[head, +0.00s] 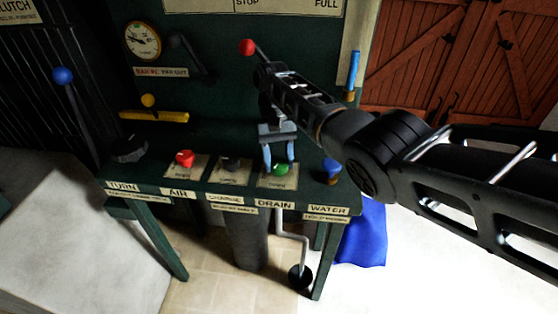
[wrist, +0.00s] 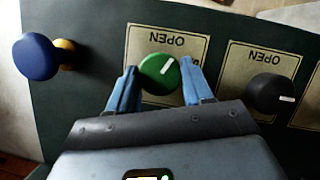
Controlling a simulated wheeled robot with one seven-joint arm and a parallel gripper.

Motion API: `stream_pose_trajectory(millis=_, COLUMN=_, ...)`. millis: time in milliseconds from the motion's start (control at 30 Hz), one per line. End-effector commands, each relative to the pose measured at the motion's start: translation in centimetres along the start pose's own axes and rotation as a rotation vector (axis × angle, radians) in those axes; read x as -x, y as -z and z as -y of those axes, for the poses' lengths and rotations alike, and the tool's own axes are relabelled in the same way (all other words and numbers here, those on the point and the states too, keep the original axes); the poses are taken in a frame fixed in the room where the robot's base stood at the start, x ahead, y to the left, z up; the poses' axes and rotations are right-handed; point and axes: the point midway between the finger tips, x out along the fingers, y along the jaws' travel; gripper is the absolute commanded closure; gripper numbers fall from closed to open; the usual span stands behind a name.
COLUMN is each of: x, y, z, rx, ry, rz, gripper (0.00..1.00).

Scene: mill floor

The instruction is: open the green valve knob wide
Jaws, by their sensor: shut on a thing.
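The green valve knob (head: 281,169) sits on the dark green bench above the label "DRAIN". It also shows in the wrist view (wrist: 158,73), where it is round with a white pointer line slanting up and right, on a plate reading "OPEN". My gripper (head: 279,160) comes down over it from above, with its two blue fingers on either side of the knob. In the wrist view my gripper (wrist: 158,82) is shut on the knob. The plate's other markings are partly hidden by the knob and fingers.
Beside it on the bench are a black knob (head: 231,164), a red knob (head: 185,158) and a blue knob (head: 331,166). Behind stand a yellow lever (head: 155,116), a red-tipped lever (head: 247,47) and a gauge (head: 142,40). A blue cloth (head: 364,235) hangs at the right.

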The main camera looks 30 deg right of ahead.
Motion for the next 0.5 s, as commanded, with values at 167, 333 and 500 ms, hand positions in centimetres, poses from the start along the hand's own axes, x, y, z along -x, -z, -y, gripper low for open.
stream_pose_trajectory(millis=167, x=0.06, y=0.02, z=0.14, rx=0.145, ry=-0.061, rz=-0.002, gripper=0.8)
stream_pose_trajectory(millis=333, x=0.08, y=-0.02, z=0.25, rx=0.263, ry=-0.11, rz=-0.002, gripper=0.8)
stream_pose_trajectory(millis=500, x=0.08, y=-0.02, z=0.28, rx=0.35, ry=-0.146, rz=-0.003, gripper=0.8)
